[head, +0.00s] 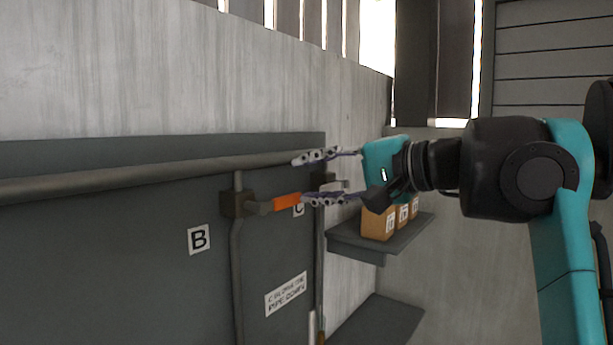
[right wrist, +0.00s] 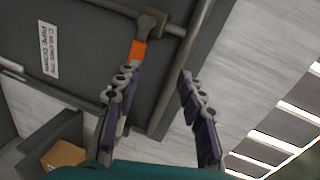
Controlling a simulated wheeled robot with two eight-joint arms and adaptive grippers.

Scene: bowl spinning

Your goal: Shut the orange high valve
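The orange valve handle (head: 287,202) sticks out to the right from a dark valve body (head: 238,204) on a vertical pipe, just below the horizontal pipe. In the right wrist view the orange handle (right wrist: 138,52) shows beyond the tip of one finger. My right gripper (head: 305,178) is open, with its fingers spread and pointing left at the panel. Its lower fingertip overlaps the handle's right end in the head view; I cannot tell whether they touch. Nothing is between the fingers. My left gripper is not in view.
A horizontal pipe (head: 130,181) runs along the grey panel (head: 120,270). Signs B (head: 199,239) and C (head: 299,210) are on the panel, with a text label (head: 286,294) below. Cardboard boxes (head: 378,222) stand on a shelf (head: 352,243) at the right.

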